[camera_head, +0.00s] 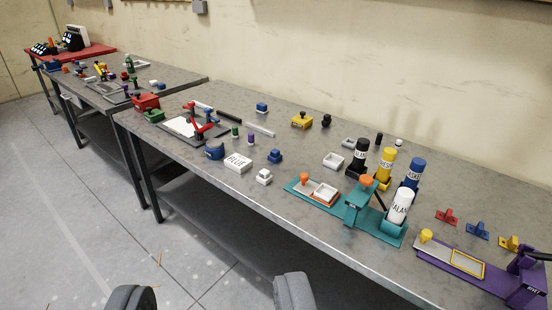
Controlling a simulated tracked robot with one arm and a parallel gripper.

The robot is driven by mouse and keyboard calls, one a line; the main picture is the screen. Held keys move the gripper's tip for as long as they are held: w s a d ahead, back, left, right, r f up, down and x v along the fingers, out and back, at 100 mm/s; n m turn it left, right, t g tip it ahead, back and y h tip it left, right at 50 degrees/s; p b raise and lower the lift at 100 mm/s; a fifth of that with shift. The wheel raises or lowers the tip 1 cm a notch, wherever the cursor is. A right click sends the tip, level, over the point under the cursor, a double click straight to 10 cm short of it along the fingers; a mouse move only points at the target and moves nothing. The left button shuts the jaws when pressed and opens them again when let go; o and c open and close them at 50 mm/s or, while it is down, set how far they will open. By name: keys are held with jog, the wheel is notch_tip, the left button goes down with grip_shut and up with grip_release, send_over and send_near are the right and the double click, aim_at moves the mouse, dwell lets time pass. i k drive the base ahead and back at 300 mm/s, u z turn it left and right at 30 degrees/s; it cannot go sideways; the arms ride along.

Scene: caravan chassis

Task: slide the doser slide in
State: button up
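A teal station (361,204) on the near bench looks like the doser. An orange-edged slide (303,194) with an orange knob (304,178) and a white open tray (324,193) lies on its left part. The slide sits out to the left of the teal upright, which has an orange top (367,181). A white labelled bottle (400,206) stands in the station's right part. My gripper (212,297) shows as two grey fingers at the bottom edge, wide apart and empty. It is in front of the bench, away from the slide.
Black (359,158), yellow (385,165) and blue (414,173) bottles stand behind the station. A purple station (487,275) with a yellow-knobbed slide is at right. A white box (238,162) and small parts lie left. Floor (90,225) is clear at lower left.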

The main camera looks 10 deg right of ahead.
aim_at(306, 187)
jog(key=z, duration=0.05)
jog(key=k, duration=0.25)
jog(key=z, duration=0.4)
jog(key=i, duration=1.3)
jog(key=u, duration=0.2)
